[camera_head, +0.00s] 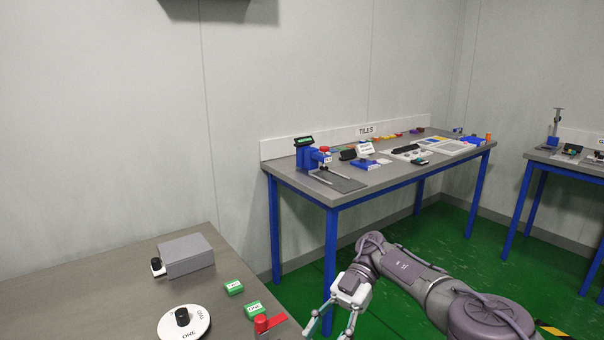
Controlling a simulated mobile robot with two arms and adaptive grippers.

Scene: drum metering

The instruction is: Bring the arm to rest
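My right arm, purple-grey, comes in from the lower right and bends over the green floor. Its white gripper (328,328) points down and toward me, just right of the near grey table (60,302). The two fingers are spread apart with nothing visible between them, so it is open and empty. The fingertips reach the bottom edge of the picture. My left arm and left gripper are not in view.
The near table holds a grey box (187,256) with a black knob, a white dial (184,323), two green blocks (234,288) and a red-topped item (262,323). A blue-legged TILES bench (300,180) stands behind my arm. Green floor (480,240) is open at right.

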